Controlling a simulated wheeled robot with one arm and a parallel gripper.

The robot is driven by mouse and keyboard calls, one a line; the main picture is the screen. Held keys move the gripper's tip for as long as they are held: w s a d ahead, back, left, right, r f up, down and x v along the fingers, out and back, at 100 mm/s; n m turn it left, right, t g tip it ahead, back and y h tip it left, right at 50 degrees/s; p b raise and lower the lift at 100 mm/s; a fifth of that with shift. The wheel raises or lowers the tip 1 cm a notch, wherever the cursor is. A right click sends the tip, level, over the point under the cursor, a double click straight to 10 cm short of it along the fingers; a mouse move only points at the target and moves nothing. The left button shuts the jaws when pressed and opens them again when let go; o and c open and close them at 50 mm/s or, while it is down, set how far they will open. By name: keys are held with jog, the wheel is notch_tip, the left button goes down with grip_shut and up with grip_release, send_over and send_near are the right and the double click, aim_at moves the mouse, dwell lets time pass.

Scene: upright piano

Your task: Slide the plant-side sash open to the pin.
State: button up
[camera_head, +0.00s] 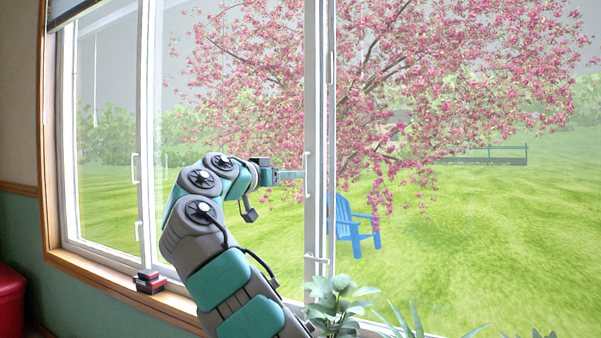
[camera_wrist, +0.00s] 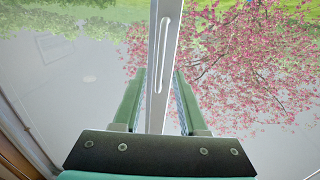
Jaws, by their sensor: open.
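The window's white middle stile (camera_head: 318,130) stands upright behind the plant (camera_head: 338,305), with a slim white pull handle (camera_head: 308,176) on its left edge. A small horizontal white piece (camera_head: 316,260) lies low on the stile; I cannot tell if it is the pin. My gripper (camera_head: 299,174) points right, its tip at the handle. In the wrist view my gripper (camera_wrist: 160,74) is open, one green finger on each side of a white stile (camera_wrist: 156,105). I cannot tell whether the fingers touch anything.
Another white stile (camera_head: 148,120) stands at the left, with a handle (camera_head: 135,168) beside it. Small red and black boxes (camera_head: 150,281) sit on the wooden sill (camera_head: 105,277). A red object (camera_head: 10,295) is at lower left. Leaves stand close to my arm at lower right.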

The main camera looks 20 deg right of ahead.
jog(key=x, duration=0.4)
jog(key=shift+w+d+r+p, duration=0.1)
jog(key=shift+d+p, duration=0.05)
jog(key=shift+p, duration=0.25)
grip_shut()
dwell(1.0)
